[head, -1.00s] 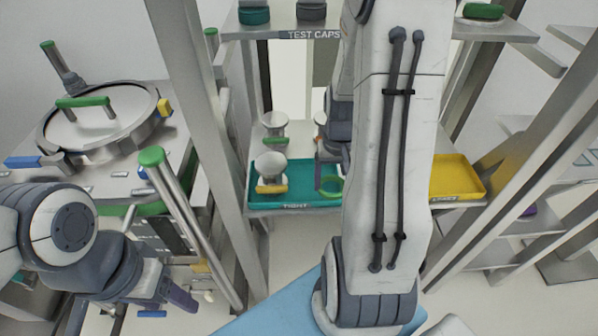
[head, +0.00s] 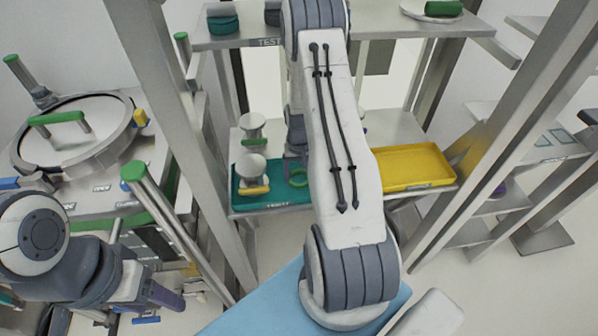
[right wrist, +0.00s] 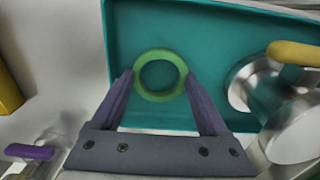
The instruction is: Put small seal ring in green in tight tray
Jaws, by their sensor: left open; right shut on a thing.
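The green seal ring (right wrist: 160,97) is between the fingertips of my right gripper (right wrist: 160,78), which is shut on it. In the right wrist view the ring lies flat over the floor of the teal tight tray (right wrist: 215,30). I cannot tell whether it touches the floor. In the head view the ring (head: 298,184) shows at the right part of the tray (head: 262,206), partly hidden by my right arm. My left gripper (head: 165,303) is open and empty at the lower left, far from the tray.
A metal piece with a yellow handle (head: 255,187) stands in the tray's left part. A yellow tray (head: 408,170) is to the right on the same shelf. An upper shelf (head: 390,30) and steel posts surround the area. A round lidded vessel (head: 75,125) stands left.

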